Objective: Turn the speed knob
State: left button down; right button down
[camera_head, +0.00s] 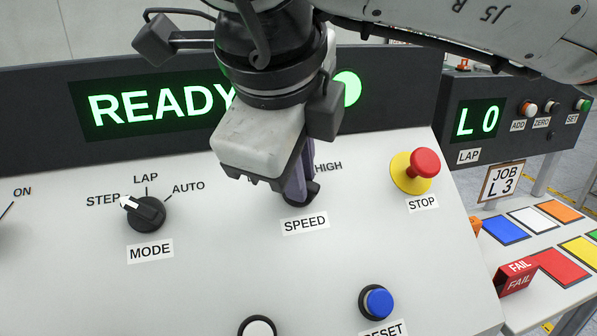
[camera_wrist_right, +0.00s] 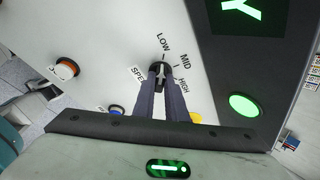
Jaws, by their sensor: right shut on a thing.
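The black speed knob (camera_head: 290,202) sits on the sloping light panel above its SPEED label (camera_head: 305,224). My right gripper (camera_head: 300,190) comes down over the knob from above and hides most of it. In the right wrist view, the two dark fingers (camera_wrist_right: 161,82) are closed around the knob (camera_wrist_right: 158,67), one on each side. LOW, MID and HIGH are printed around it there. The knob seems to point toward the LOW side, but its pointer is too small to be sure. In the head view only HIGH shows. My left gripper is not in view.
The mode knob (camera_head: 147,214) is to the left, pointing at STEP. The red STOP button (camera_head: 425,162) on its yellow base is to the right. A blue RESET button (camera_head: 377,302) and a white button (camera_head: 258,327) are below. The display (camera_head: 150,108) reads READY.

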jog(key=c, duration=1.8)
grip_release()
jog(key=v, duration=1)
jog(key=shift+r, duration=0.15)
jog(key=shift+s+a, duration=0.1)
